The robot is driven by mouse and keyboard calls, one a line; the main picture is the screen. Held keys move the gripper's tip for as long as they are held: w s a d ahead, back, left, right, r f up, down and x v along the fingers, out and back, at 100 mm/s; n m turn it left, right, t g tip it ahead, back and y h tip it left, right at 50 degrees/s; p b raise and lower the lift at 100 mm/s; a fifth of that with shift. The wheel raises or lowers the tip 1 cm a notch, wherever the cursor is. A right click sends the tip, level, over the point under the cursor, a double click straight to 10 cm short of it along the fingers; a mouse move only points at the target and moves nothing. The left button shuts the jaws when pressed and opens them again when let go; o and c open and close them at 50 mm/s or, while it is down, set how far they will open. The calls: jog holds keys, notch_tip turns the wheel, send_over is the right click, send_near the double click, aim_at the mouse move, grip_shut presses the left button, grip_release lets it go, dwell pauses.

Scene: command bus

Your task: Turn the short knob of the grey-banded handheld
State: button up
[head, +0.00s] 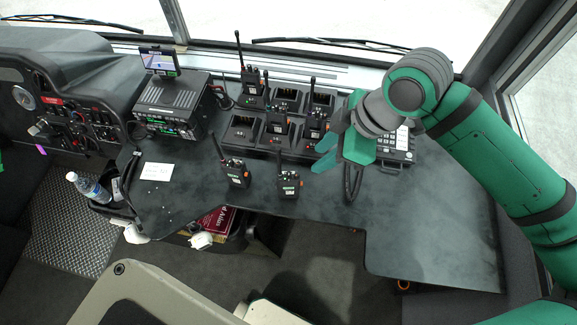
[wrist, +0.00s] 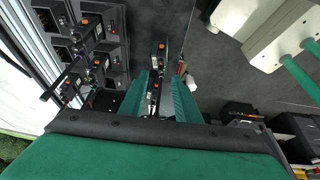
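Two black handhelds stand on the dark desk (head: 440,230): a left one with a long antenna (head: 237,174) and a right one (head: 289,186). Both have orange-red parts on top and pale labels. The bands are too small for me to tell which is grey, and I cannot tell the short knob apart. My gripper (head: 320,155) is open and empty, up and right of the right handheld and apart from it. In the wrist view, my gripper's green fingers (wrist: 160,80) frame one handheld (wrist: 153,92), with another (wrist: 161,52) beyond the tips.
A charger dock (head: 243,131) with several more handhelds stands behind, antennas upright. A desk phone (head: 397,146) is partly hidden behind my gripper. A radio unit (head: 172,103) with a small screen (head: 159,61) and a white note (head: 157,172) are at left. The desk's right side is clear.

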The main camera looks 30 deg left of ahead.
aim_at(297, 175)
jog(key=x, duration=0.9)
jog(key=shift+f, duration=0.1)
jog(key=shift+x, duration=0.8)
jog(key=shift+s, duration=0.15)
grip_shut()
